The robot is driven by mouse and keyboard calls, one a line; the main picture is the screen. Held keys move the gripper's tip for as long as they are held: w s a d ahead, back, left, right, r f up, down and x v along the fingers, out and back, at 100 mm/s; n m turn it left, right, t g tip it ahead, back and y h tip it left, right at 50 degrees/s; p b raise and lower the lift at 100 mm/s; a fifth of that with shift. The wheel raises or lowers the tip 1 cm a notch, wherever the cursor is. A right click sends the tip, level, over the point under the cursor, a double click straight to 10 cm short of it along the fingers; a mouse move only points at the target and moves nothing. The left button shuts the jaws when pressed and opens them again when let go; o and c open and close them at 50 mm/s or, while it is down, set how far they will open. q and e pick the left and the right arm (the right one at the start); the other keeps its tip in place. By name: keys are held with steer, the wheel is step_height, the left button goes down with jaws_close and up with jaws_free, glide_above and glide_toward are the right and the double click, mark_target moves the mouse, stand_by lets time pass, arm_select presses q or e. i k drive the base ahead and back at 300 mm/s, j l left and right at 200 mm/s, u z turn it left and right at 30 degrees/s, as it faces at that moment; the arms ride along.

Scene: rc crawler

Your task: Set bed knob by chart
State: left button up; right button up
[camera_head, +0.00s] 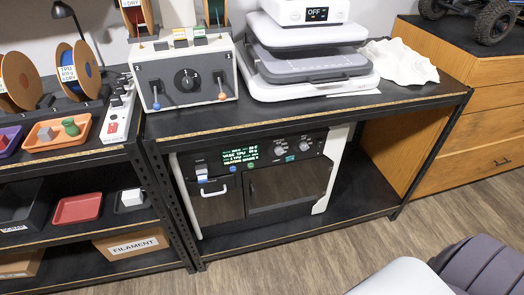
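A printer-like machine (252,177) stands on the lower shelf of the middle bench. Its dark front panel has a lit display (240,156) with several lines of green text, too small to read surely. Right of the display are two light round knobs, a left knob (280,151) and a right knob (305,143). Their labels and pointer positions are too small to read, so I cannot tell which is the bed knob. I cannot make out a chart. Neither of my grippers shows in this view.
Above, the bench top (300,108) holds a grey control box (187,78) with levers and a white flat machine (305,65) reading OFF. Left shelves hold spools (75,72), an orange tray (58,132) and a red tray (78,208). A wooden drawer cabinet (470,110) stands right.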

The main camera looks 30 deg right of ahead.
mark_target(303, 145)
steer(key=z, duration=1.25)
